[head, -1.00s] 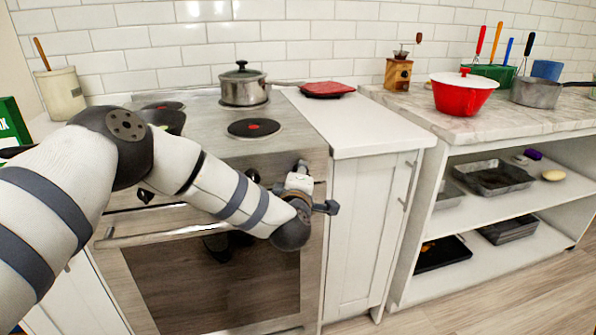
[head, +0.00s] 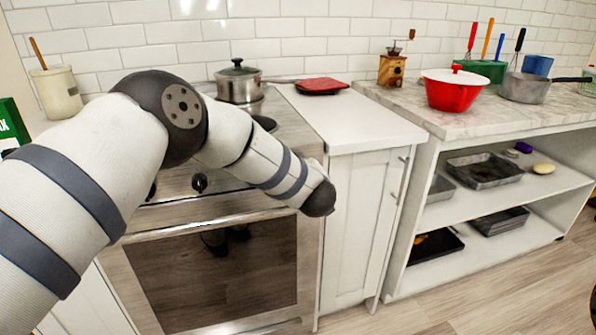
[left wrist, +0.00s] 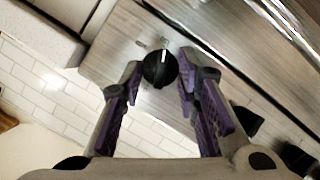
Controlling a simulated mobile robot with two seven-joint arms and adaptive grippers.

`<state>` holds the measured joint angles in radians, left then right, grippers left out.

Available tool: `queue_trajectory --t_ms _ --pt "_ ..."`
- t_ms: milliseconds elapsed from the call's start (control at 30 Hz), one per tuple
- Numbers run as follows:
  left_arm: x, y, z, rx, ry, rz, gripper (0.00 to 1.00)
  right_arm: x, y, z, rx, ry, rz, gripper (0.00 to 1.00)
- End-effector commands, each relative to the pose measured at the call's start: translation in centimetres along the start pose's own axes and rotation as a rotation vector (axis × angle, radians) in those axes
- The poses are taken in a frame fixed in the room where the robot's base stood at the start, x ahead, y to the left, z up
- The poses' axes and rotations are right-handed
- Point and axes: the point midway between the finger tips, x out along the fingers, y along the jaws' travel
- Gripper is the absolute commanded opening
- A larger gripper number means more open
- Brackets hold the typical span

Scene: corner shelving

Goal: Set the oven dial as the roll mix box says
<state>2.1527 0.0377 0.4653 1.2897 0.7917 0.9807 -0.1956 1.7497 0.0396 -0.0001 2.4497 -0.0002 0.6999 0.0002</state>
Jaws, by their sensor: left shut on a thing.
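The oven dial (left wrist: 160,70) is a round black knob with a white mark, on the steel front panel. My left gripper (left wrist: 158,78) has its two purple-padded fingers on either side of the dial, shut on it. In the head view the left gripper and this dial are hidden behind my left arm. A green box (head: 12,124) with white letters, only partly in frame, stands at the left edge; its setting cannot be read. The oven (head: 215,270) has a dark glass door, closed. My right gripper is not in view.
Other black knobs (head: 199,183) sit along the panel left of my forearm. A lidded pot (head: 239,84) stands on the stove top. A red item (head: 321,86) lies on the white counter, otherwise clear. A red bowl (head: 456,92) stands on the marble counter.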

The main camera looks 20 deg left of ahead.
Motion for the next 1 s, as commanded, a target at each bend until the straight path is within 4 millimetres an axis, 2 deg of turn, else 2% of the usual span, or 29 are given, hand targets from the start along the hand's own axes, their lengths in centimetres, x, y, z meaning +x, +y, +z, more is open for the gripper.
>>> queue_trajectory --t_ms 633,667,733,1000 --pt "0.0 0.12 -0.04 0.041 0.004 -0.015 0.01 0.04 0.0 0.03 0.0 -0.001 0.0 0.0" --pt "0.0 0.11 -0.04 0.041 0.004 -0.015 0.34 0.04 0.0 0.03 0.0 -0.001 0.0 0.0" --pt "0.0 0.11 -0.04 0.04 0.004 -0.015 0.5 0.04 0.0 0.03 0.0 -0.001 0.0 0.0" --pt "-0.02 0.05 0.0 0.04 0.003 -0.016 0.5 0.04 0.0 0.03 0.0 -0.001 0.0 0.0"
